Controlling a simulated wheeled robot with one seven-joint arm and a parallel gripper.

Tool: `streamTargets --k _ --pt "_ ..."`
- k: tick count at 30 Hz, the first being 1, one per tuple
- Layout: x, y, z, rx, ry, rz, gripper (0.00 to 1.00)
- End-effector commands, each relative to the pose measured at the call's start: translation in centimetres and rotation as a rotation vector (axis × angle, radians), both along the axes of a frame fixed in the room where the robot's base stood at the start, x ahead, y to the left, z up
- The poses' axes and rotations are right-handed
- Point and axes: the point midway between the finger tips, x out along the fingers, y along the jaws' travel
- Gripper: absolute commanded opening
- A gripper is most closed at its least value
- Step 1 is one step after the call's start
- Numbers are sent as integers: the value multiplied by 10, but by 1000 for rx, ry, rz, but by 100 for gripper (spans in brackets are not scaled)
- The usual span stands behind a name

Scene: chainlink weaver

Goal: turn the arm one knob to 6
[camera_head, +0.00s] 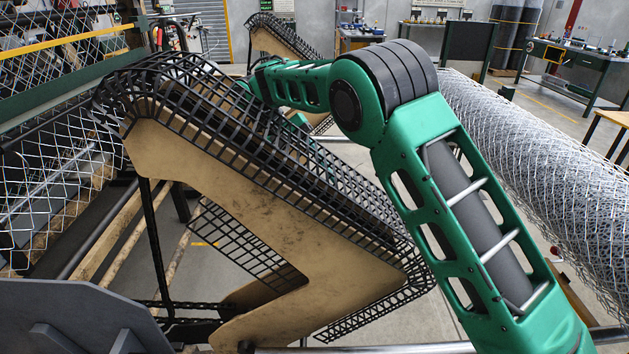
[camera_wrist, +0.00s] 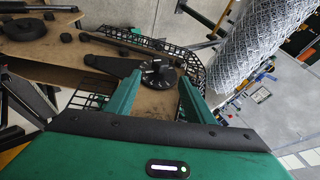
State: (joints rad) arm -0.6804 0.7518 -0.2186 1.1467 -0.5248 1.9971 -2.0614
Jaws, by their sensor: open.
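In the wrist view, a round black knob (camera_wrist: 160,76) with a raised grip and a small white mark sits on a tan panel (camera_wrist: 158,102). The setting it points at is too small to read. My gripper (camera_wrist: 162,82) is open, with one green finger on each side of the knob in the picture. I cannot tell whether the fingers touch it. In the head view, my green arm reaches away behind a black mesh guard (camera_head: 270,145), and the gripper and knob are hidden.
A tan angled frame (camera_head: 240,205) carries the mesh guard close beside my arm. A large roll of chain-link mesh (camera_head: 545,165) lies at the right. Woven wire (camera_head: 60,190) hangs at the left.

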Motion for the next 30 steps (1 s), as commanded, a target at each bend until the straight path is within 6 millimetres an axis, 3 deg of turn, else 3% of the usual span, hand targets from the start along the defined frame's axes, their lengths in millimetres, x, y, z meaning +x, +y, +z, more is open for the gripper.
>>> streamTargets --k 8,13,22,30 --pt "1 -1 -1 4 1 0 49" --pt "12 -20 -8 75 6 4 49" --pt "30 -69 -25 392 16 13 49" --pt "20 -95 -8 711 12 1 49"
